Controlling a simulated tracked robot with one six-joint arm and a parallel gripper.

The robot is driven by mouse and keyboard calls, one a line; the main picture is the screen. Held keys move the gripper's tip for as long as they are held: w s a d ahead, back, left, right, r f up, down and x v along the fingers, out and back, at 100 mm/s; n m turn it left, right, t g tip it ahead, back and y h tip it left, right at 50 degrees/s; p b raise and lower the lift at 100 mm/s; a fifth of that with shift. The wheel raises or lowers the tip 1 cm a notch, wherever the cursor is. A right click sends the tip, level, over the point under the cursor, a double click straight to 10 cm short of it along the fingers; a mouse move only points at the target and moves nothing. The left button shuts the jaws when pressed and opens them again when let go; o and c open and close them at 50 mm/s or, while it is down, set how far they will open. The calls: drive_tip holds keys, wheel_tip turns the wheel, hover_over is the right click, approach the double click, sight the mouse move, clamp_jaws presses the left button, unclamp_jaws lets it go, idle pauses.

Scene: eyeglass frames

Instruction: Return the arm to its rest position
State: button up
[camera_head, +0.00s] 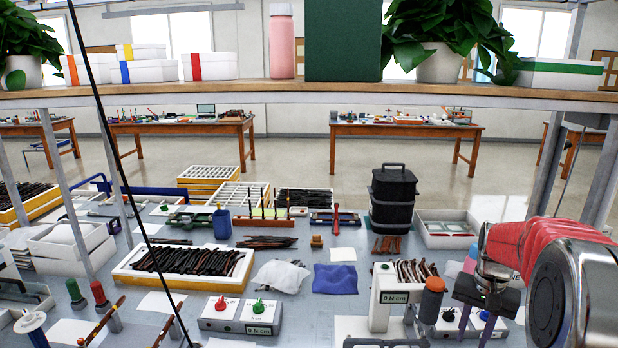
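My arm (565,270), silver with a red sleeve, reaches in from the right edge. My gripper (478,318), dark with purple fingers, points down over the front right of the workbench (350,238). Its fingertips are low in the picture and partly cut off or mixed with objects behind. I cannot tell whether they are open or shut, and I see nothing clearly held.
Beside my gripper stand an orange-capped tool (432,298) and a white torque tester (384,297). A tray of dark frames (245,272), a blue cloth (335,279) and a black bin (393,198) stand further left and back. A shelf (300,95) crosses above.

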drive_tip(key=s+a+r+n+t, duration=0.2)
drive_tip(key=s+a+r, duration=0.3)
drive_tip(key=s+a, duration=0.6)
drive_tip(key=s+a+r+n+t, duration=0.3)
drive_tip(key=s+a+r+n, duration=0.2)
drive_tip(key=s+a, duration=0.6)
drive_tip(key=shift+s+r, duration=0.2)
drive_tip(key=shift+r, duration=0.3)
